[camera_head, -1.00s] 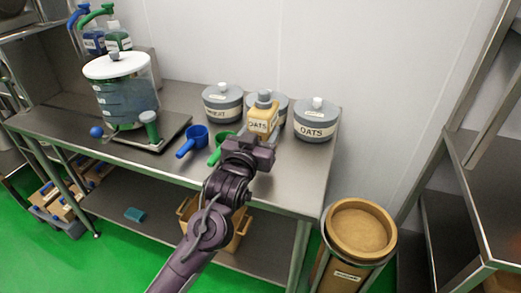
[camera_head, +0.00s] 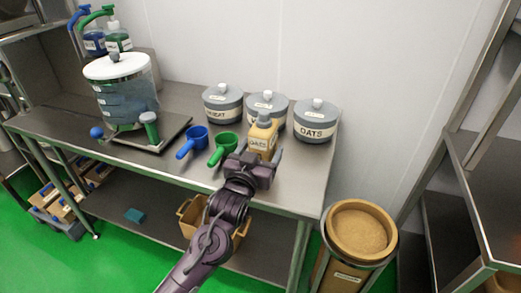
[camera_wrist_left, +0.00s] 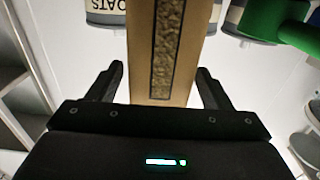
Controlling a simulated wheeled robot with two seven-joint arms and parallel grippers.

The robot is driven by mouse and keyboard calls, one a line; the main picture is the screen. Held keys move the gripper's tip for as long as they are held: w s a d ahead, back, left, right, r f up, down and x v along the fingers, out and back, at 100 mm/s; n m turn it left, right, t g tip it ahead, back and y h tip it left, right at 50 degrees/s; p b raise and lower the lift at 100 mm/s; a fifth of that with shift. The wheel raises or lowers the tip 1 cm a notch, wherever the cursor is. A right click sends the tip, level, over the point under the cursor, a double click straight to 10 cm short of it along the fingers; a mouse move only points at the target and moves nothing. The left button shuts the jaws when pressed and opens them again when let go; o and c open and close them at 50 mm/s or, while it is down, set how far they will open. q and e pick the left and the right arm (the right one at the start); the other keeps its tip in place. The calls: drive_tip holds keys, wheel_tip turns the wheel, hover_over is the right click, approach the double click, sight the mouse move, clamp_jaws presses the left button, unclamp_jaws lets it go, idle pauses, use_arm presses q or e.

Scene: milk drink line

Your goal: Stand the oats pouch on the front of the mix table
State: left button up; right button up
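The oats pouch (camera_head: 262,139), tan with a grey cap and an OATS label, stands upright on the front part of the mix table (camera_head: 299,188), before the grey canisters. Its back with a dark window strip fills the middle of the left wrist view (camera_wrist_left: 163,55). My left gripper (camera_head: 259,156) is open at the near side of the pouch. In the left wrist view its two fingers (camera_wrist_left: 160,82) are spread, one on each side of the pouch, with small gaps. The contact under the pouch is partly hidden by the gripper. My right gripper is not in view.
A green scoop (camera_head: 223,148) and a blue scoop (camera_head: 193,141) lie left of the pouch. The OATS canister (camera_head: 315,122) and two other canisters stand behind. A clear lidded vessel (camera_head: 124,92) stands at left. The table's right front is clear.

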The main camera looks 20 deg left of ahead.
use_arm(q)
drive_tip(key=shift+r, duration=0.1)
drive_tip(key=s+b, duration=0.1)
drive_tip(key=s, duration=1.1)
drive_tip(key=shift+a, duration=0.25)
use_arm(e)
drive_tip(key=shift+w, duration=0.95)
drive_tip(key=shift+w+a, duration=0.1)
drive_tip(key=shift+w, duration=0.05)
